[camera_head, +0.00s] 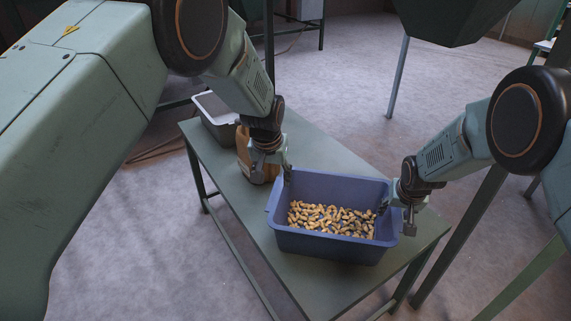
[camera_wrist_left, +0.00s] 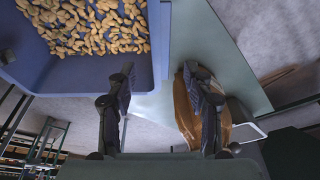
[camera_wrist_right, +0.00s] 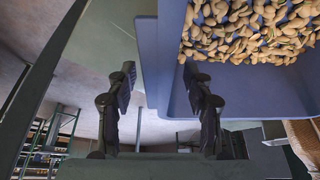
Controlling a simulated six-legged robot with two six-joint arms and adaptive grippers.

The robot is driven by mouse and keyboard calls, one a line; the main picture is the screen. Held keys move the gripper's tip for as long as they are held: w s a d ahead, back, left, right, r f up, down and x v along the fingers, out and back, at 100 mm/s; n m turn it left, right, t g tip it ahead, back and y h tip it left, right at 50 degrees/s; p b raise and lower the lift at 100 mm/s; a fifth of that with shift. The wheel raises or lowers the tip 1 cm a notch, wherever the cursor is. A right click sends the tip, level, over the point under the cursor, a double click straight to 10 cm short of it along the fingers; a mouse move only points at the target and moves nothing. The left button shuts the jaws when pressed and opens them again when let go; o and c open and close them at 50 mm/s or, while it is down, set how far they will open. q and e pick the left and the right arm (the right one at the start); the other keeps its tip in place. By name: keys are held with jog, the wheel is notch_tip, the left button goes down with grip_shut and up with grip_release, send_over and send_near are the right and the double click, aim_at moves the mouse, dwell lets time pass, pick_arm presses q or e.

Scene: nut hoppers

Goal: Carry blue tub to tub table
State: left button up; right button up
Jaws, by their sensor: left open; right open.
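The blue tub (camera_head: 330,243) holds many peanuts (camera_head: 330,219) and stands upright on a green table (camera_head: 322,283), near its front right end. My left gripper (camera_head: 277,168) is open at the tub's left end. In the left wrist view, the tub's rim (camera_wrist_left: 160,45) runs between the spread fingers (camera_wrist_left: 160,80). My right gripper (camera_head: 396,213) is open at the tub's right end. In the right wrist view, the rim (camera_wrist_right: 150,50) lies between its spread fingers (camera_wrist_right: 160,78). I cannot tell whether any finger touches the tub.
A brown container (camera_head: 243,155) stands close behind my left gripper, and a grey bin with a pale rim (camera_head: 212,105) stands at the table's far left end. A dark hopper (camera_head: 450,18) on legs is behind. The grey floor (camera_head: 335,100) behind the table is open.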

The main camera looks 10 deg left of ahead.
jog(key=shift+s+r, duration=0.15)
jog(key=shift+r, duration=0.05)
pick_arm(q)
jog(key=v, duration=0.3)
pick_arm(e)
jog(key=v, duration=1.1)
jog(key=shift+s+r, duration=0.25)
jog(key=shift+r, duration=0.1)
jog(key=shift+w+f, duration=0.1)
